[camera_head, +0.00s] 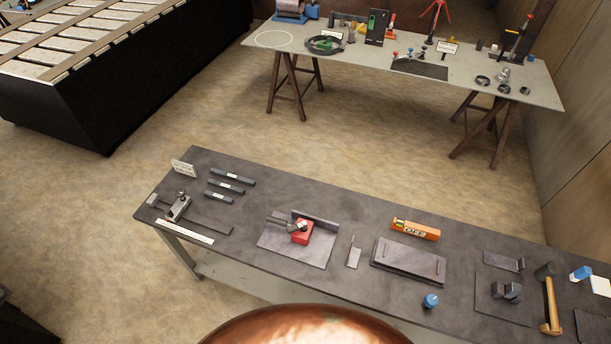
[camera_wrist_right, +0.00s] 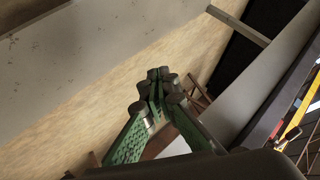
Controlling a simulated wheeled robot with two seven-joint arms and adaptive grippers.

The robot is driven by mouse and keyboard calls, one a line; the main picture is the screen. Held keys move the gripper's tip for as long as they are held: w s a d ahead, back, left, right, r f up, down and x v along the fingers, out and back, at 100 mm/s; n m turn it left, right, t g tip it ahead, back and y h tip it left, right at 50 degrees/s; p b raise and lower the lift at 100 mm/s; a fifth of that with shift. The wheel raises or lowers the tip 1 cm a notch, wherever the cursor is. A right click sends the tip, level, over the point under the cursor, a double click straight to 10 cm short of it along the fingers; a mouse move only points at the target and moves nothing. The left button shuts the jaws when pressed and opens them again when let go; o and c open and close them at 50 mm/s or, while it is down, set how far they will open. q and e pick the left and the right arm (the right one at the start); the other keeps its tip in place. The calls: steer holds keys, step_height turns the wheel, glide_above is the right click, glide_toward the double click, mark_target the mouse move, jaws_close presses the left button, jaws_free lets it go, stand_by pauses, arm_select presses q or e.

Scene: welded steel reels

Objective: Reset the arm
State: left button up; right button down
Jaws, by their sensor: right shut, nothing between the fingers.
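My right gripper (camera_wrist_right: 158,82) shows in the right wrist view with green, dark-tipped fingers drawn together and nothing between them. It hangs in free air, apart from any object, with the floor and walls behind it. Neither arm nor gripper shows in the head view, and my left gripper is out of sight in both views.
A dark workbench (camera_head: 226,227) crosses the head view, holding a red block (camera_head: 302,232), an orange level (camera_head: 415,230), a blue container (camera_head: 430,300) and a wooden-handled hammer (camera_head: 551,305). A light table (camera_head: 360,62) stands behind, a long black-sided unit (camera_head: 108,104) at left. Open floor lies between.

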steer(key=s+d+f+n+g+h, duration=0.2)
steer(key=s+d+f+n+g, duration=0.15)
steer(key=s+d+f, duration=0.65)
steer(key=s+d+f+n+g+h, duration=0.25)
steer(key=s+d+f+g, duration=0.35)
steer(key=s+d, duration=0.75)
step_height(320, 180, down, 17)
steer(key=s+a+m+t+b, duration=0.1)
steer(key=b, duration=1.6)
steer(key=shift+s+f, duration=0.2)
